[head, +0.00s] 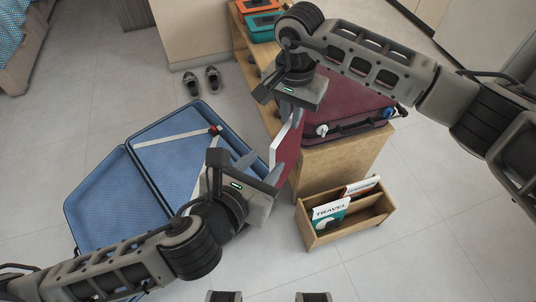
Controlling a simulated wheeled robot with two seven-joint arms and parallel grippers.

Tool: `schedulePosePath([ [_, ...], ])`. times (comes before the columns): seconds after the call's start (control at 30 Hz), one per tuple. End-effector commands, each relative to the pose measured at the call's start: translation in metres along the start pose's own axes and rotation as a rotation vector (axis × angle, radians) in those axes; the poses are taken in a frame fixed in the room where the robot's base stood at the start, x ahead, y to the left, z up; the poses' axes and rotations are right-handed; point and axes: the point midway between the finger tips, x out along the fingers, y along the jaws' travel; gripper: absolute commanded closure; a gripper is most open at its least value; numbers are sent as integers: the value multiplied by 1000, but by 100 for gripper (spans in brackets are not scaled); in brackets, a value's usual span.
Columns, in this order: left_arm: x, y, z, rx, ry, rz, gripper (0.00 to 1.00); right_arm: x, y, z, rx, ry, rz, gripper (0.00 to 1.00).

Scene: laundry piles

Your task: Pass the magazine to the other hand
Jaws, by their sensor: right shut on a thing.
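The magazine (289,148), thin with a dark red cover and a pale edge, hangs on edge in the middle of the head view. My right gripper (293,117) comes from above and is shut on its upper part. My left gripper (262,165) is just below and to the left, its fingers spread apart. One left finger is close to the magazine's lower part; I cannot tell whether it touches. The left gripper's body hides some of the lower end.
An open blue suitcase (100,202) lies on the floor at left. A dark red suitcase (350,100) rests on a wooden bench (345,160). A wooden box (322,237) holds a travel magazine (329,212) and another. Shoes (213,80) stand behind. Floor at lower right is clear.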

Motion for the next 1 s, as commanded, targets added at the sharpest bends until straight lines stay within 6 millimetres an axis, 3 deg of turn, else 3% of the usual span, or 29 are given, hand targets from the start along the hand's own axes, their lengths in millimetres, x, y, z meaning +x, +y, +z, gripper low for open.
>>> schedulePosePath([
  [0.6,100,-1,1,0,-1,-1,62,-1,0,0,0,1,-1,100],
  [0.8,115,0,0,0,0,-1,62,-1,0,0,0,1,-2,100],
  [1.0,117,0,0,0,-1,-1,62,-1,0,0,0,1,-2,100],
])
